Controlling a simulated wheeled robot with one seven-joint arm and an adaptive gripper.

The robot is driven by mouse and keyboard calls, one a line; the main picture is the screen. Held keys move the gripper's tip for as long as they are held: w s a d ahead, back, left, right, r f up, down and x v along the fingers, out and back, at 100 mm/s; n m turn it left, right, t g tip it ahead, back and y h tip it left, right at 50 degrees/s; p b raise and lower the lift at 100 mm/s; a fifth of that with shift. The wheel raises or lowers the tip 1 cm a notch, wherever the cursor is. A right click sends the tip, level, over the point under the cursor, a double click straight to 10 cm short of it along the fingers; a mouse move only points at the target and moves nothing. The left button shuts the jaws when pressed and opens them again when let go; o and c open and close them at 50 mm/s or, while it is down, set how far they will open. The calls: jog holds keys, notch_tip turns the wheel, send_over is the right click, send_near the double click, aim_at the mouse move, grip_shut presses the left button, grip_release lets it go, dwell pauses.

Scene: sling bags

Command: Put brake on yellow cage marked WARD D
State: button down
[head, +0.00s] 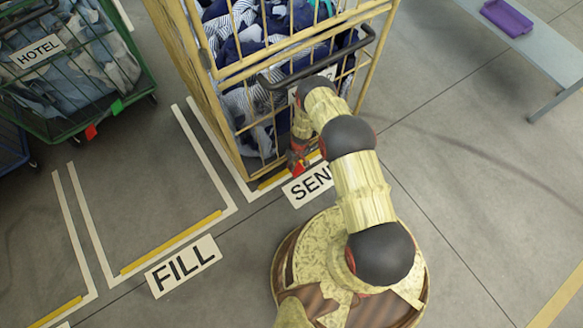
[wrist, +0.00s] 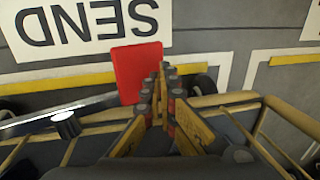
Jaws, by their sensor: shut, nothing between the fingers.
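The yellow cage (head: 228,72) stands in the SEND bay, filled with blue and white cloth. Its label is mostly hidden behind my arm, so I cannot read it. A red pedal (wrist: 137,72) shows large at the cage's bottom edge in the wrist view. My gripper (wrist: 166,72) is shut and empty, pointing down, its fingertips at the pedal's right edge in that view; I cannot tell whether they touch it. In the head view my gripper (head: 299,160) is low at the cage's near lower side, partly hidden by my arm.
A green cage (head: 75,127) marked HOTEL stands at left, with a red pedal (head: 91,131) and a green pedal (head: 117,107). The FILL bay (head: 155,205) is empty. A bench (head: 535,45) with a purple tray (head: 507,17) is at upper right. Floor at right is clear.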

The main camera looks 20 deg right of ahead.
jog(key=shift+w+d+r, duration=0.1)
jog(key=shift+d+r, duration=0.05)
jog(key=shift+r, duration=0.85)
jog(key=shift+d+r, duration=0.2)
jog(key=shift+r, duration=0.85)
jog(key=shift+w+d+r, duration=0.1)
jog(key=shift+d+r, duration=0.05)
jog(key=shift+r, duration=0.85)
jog(key=shift+s, duration=0.1)
